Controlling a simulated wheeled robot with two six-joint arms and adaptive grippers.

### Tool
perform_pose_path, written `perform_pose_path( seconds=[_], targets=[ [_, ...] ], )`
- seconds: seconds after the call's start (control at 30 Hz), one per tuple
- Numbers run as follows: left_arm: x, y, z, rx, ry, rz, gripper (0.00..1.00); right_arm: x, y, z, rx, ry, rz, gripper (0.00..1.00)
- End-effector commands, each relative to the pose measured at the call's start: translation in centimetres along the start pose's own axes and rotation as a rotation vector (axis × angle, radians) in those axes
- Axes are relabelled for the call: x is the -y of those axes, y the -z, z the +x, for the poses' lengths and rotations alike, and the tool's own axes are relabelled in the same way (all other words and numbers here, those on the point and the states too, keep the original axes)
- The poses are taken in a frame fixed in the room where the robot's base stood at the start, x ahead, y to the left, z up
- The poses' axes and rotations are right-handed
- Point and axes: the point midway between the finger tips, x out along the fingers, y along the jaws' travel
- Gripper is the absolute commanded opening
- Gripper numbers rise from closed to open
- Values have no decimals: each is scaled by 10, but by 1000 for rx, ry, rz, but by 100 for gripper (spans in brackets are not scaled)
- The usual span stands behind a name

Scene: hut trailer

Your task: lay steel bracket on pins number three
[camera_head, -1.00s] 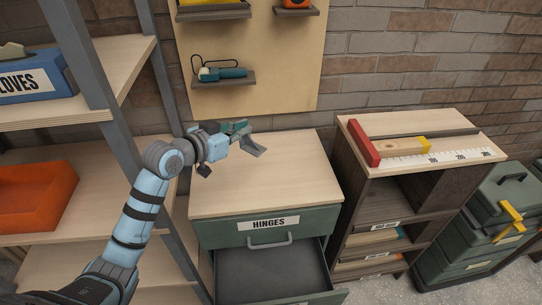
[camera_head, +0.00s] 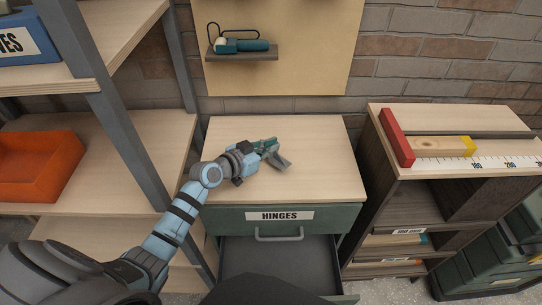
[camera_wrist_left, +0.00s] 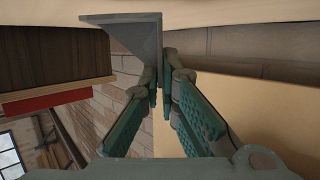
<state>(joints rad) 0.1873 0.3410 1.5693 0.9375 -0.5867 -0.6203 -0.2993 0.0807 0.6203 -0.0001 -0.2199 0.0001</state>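My left gripper (camera_head: 267,148) is shut on a grey L-shaped steel bracket (camera_head: 279,161) above the wooden top of the cabinet labelled HINGES. In the left wrist view, the bracket (camera_wrist_left: 134,28) sits between the tips of the green finger pads (camera_wrist_left: 158,85), with one flange spreading out to the left. I cannot tell the exact gap between the bracket and the cabinet top. No numbered pins can be made out in these views. My right gripper is not in view.
The cabinet top (camera_head: 315,175) is bare; its drawer (camera_head: 280,262) stands open below. A shelf rack (camera_head: 110,150) with an orange bin (camera_head: 38,165) is at left. A wooden stand at right carries a red stop (camera_head: 396,137), a wood block (camera_head: 437,147) and a ruler (camera_head: 475,164).

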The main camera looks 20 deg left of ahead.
Motion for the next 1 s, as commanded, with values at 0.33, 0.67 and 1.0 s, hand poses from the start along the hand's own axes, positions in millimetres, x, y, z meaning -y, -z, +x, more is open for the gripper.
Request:
perform_pose_path(
  seconds=[0.33, 0.67, 1.0],
  targets=[
    [0, -22, 7, -1, -1, 1, 0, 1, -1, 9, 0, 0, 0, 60],
    [0, -24, 8, 0, -1, 1, 25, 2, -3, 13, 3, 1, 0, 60],
    [0, -19, 6, 0, -1, 0, 25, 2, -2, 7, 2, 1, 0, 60]
  ],
)
